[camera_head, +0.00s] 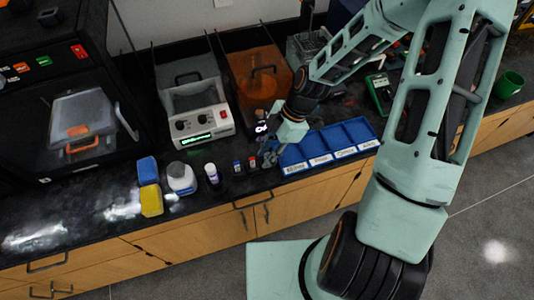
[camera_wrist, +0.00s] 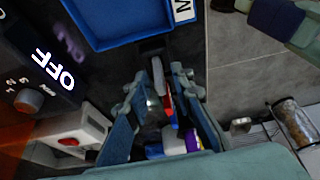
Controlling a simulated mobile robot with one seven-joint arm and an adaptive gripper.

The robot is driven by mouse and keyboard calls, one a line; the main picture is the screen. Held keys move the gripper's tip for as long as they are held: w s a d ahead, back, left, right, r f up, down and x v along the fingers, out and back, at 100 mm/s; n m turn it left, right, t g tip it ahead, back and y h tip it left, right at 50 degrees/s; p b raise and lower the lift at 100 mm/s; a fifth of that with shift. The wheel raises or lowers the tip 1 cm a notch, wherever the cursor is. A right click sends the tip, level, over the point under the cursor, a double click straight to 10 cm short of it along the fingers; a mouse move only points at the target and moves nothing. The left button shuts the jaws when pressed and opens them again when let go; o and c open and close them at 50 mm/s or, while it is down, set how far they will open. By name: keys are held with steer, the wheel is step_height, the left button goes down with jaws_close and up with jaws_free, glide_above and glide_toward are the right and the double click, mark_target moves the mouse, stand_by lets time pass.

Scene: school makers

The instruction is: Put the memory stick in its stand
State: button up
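My gripper (camera_head: 268,158) hangs low over the front of the black counter, at the left end of the blue tray. In the wrist view my gripper (camera_wrist: 167,72) has its two fingers apart, with a gap between the tips. Small upright items stand just left of the gripper, one blue (camera_head: 238,168) and one red (camera_head: 252,163). A slim red piece (camera_wrist: 168,104) shows between the fingers in the wrist view, apparently beyond them. I cannot tell which small item is the memory stick or which is its stand; the fingers partly hide this spot.
The blue compartment tray (camera_head: 286,171) lies right of the gripper. A white device (camera_head: 205,124) and an orange box (camera_head: 245,75) stand behind.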

steer(key=p+v, duration=0.1)
steer(key=v, duration=1.1)
steer(key=shift+r, duration=0.15)
steer(key=shift+w, duration=0.1)
